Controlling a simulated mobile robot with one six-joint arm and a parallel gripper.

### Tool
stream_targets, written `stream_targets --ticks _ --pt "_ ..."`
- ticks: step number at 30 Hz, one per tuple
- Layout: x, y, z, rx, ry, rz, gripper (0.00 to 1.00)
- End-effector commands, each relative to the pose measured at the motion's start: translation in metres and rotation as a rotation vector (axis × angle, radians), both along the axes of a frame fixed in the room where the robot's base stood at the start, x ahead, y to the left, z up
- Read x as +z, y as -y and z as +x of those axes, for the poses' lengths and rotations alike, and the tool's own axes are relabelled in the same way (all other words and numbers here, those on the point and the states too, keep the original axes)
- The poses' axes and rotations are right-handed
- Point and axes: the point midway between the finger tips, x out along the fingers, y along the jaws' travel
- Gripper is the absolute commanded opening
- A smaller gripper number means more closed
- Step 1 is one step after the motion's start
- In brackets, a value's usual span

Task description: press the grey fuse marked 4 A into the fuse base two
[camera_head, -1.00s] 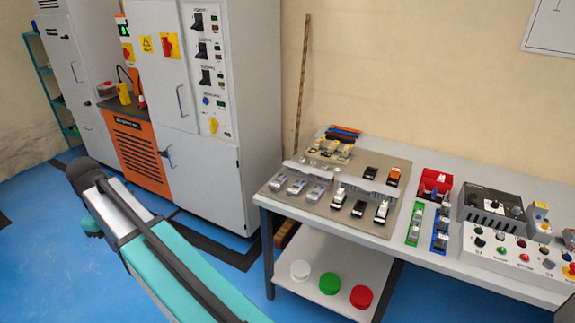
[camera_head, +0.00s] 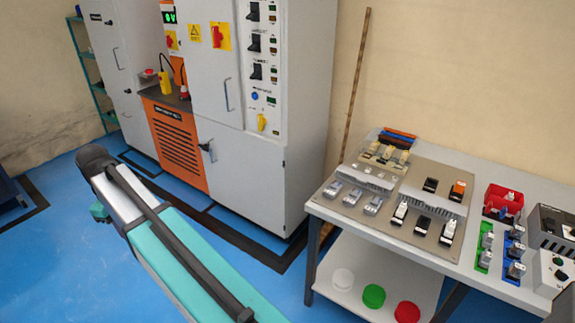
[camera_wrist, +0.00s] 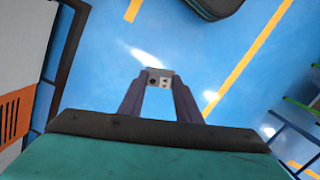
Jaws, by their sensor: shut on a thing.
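In the wrist view my gripper (camera_wrist: 159,84) is shut on a small grey block (camera_wrist: 159,77) with dark round spots, held between the fingertips. It looks like the grey fuse, but no 4 A marking can be read. It is held over open blue floor, away from the bench. In the head view my arm reaches out at the left, and the gripper and block are not visible there. The grey mounting plate (camera_head: 397,218) on the bench carries several grey, black and white bases. Their numbers are too small to read, so I cannot tell which is fuse base two.
The bench (camera_head: 471,272) stands at the right, with a green rack (camera_head: 483,259), a blue rack (camera_head: 515,268) and a red bin (camera_head: 503,201). Grey cabinets (camera_head: 262,170) stand behind my arm. White, green and red round things lie on the lower shelf (camera_head: 356,304). Blue floor is clear at left.

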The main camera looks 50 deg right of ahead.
Motion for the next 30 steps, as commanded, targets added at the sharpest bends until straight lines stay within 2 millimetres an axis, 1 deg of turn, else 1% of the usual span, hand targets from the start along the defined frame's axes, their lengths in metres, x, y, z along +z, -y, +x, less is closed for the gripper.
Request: stream_targets --ticks 17,20,23,26,29,30 --pt "0.0 0.0 0.0 -0.001 0.0 0.0 0.08" --pt "0.0 0.003 0.0 -0.002 0.0 0.0 0.08" --pt "0.001 0.012 0.001 -0.006 0.001 0.001 0.08" --pt "0.002 0.028 0.002 -0.013 0.002 0.001 0.08" --pt "0.003 0.05 0.003 -0.023 0.003 0.002 0.08" --pt "0.004 0.061 0.003 -0.028 0.003 0.002 0.08"
